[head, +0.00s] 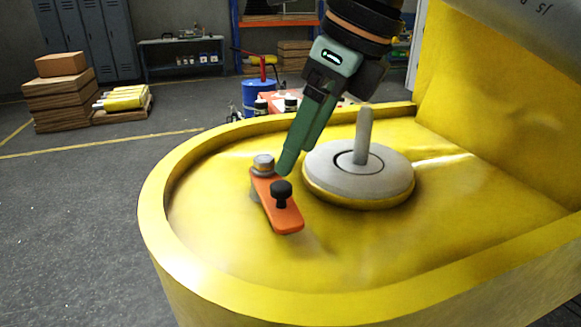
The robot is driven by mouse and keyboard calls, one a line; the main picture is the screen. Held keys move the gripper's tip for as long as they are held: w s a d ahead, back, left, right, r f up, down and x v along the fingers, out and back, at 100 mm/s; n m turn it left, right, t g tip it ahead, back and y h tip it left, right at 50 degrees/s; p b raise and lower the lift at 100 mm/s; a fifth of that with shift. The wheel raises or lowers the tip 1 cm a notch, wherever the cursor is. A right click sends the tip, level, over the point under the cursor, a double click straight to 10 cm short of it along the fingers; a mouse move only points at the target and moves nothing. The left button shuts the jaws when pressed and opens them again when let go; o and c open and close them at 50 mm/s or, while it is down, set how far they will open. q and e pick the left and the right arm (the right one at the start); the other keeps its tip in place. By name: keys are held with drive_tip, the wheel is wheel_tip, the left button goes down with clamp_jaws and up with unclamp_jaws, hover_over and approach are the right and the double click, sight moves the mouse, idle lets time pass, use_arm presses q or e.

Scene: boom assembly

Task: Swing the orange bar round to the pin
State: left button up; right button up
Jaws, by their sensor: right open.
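The orange bar (286,217) lies inside the yellow rimmed housing, with its far end on a grey pivot (263,163). A black knob (281,189) stands up from the bar. The grey upright pin (364,136) rises from a round grey disc (326,180) to the right of the bar. The bar points toward the front and is apart from the pin. My right gripper (287,166) reaches down from above, its green fingertips just behind the knob. It is open and holds nothing. The gap between its fingers is hard to see. My left gripper is not in view.
The yellow housing's raised rim (160,215) curves around the left and front. A tall yellow wall (490,90) stands at the right. The housing floor in front of the disc is clear. Boxes (60,90) and a blue drum (259,92) are farther back.

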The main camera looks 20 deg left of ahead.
sight(282, 185)
drive_tip(key=x, duration=0.5)
drive_tip(key=shift+f, duration=0.4)
drive_tip(key=shift+w, duration=0.1)
drive_tip(key=shift+c, duration=0.4)
clamp_jaws()
idle(0.5)
